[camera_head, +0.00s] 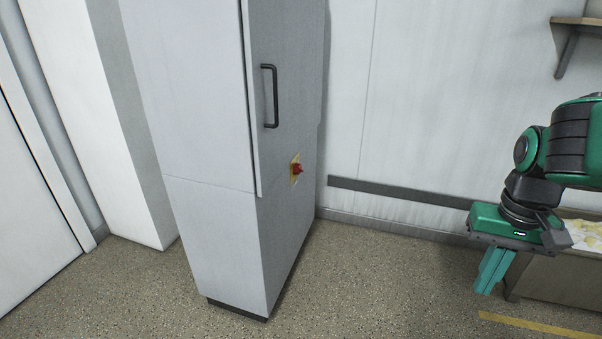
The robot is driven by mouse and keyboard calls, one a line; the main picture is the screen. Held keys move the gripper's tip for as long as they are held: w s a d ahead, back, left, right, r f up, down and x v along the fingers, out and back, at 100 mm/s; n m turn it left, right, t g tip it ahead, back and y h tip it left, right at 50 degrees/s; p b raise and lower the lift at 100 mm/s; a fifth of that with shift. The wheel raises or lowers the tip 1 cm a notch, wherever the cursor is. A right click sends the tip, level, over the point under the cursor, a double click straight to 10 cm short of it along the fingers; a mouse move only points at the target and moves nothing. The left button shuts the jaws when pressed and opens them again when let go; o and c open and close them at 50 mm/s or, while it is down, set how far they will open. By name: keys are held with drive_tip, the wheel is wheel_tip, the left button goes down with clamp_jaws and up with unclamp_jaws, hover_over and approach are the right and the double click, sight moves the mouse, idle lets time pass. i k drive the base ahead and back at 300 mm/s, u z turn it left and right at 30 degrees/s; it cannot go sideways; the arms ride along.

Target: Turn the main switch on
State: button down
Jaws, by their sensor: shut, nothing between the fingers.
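The main switch (297,169) is a red rotary knob on a yellow plate. It sits on the narrow right-hand face of a tall grey cabinet (205,130), below the black door handle (270,96). The knob's exact turn position is too small to tell. My gripper (486,291) hangs at the right of the picture, pointing down, with its green fingers together and nothing between them. It is well to the right of the switch and apart from it.
A low bench or table (560,280) with yellowish pieces on top stands behind my gripper at the right. A wall shelf (575,22) is at the upper right. A yellow line (540,327) marks the floor. The speckled floor (390,285) between cabinet and gripper is clear.

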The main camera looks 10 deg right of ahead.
sight(297, 168)
drive_tip(key=z, duration=0.05)
drive_tip(key=i, duration=1)
drive_tip(key=u, duration=0.05)
